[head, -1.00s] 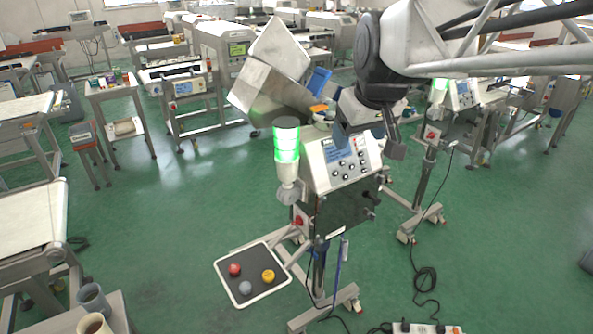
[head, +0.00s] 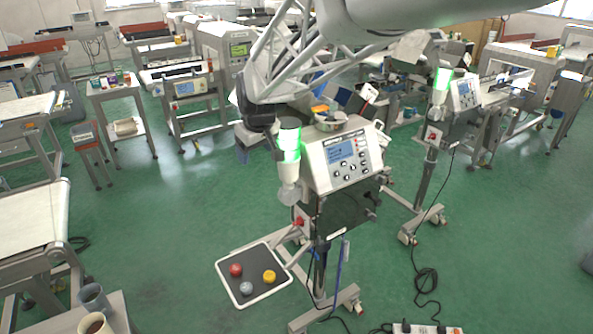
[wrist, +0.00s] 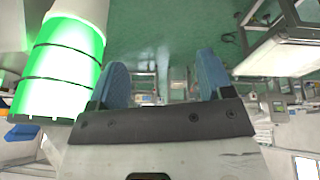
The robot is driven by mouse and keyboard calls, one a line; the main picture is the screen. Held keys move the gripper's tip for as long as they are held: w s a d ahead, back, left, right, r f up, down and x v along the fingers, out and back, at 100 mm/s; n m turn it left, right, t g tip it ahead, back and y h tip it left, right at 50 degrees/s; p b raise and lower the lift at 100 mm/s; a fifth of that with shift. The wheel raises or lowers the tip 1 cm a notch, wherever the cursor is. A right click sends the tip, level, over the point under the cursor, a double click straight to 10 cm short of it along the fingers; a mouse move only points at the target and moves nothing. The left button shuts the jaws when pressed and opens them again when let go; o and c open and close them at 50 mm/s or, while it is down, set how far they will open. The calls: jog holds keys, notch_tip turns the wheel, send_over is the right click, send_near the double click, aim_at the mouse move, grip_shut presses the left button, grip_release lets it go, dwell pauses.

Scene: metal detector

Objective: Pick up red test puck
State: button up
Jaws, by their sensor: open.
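The red test puck (head: 236,270) lies on a dark tray (head: 257,256) with a white rim, low in the head view. A yellow puck (head: 269,276) lies to its right and a grey puck (head: 246,288) below it. My gripper (wrist: 162,82) shows in the wrist view with its two blue fingers apart and nothing between them. In the head view my gripper is mostly hidden behind the signal light; a blue finger shows left of it, well above the tray. The red puck is not visible in the wrist view.
A green-lit signal light (head: 289,142) stands close beside my gripper; it also fills the left of the wrist view (wrist: 62,65). The metal detector's control panel (head: 345,160) is right of it. Two cups (head: 94,300) stand at the lower left. Green floor left of the tray is clear.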

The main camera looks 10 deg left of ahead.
jog(key=a+f+g+h, duration=0.1)
jog(key=a+f, duration=0.3)
jog(key=f, duration=0.5)
jog(key=a+f+g, duration=0.1)
jog(key=a+f, duration=0.2)
jog(key=f, duration=0.7)
jog(key=n+g+h, duration=0.1)
jog(key=h, duration=0.1)
send_over(235, 267)
jog(key=f, duration=1.8)
jog(key=shift+a+f, duration=0.2)
jog(key=shift+f, duration=0.1)
jog(key=shift+f+n, duration=0.2)
jog(key=shift+n, duration=0.1)
jog(key=shift+f, duration=1.3)
jog(key=shift+f, duration=0.1)
jog(key=shift+s+d+f, duration=0.1)
jog(key=shift+d+f, duration=0.05)
jog(key=shift+f, duration=2.35)
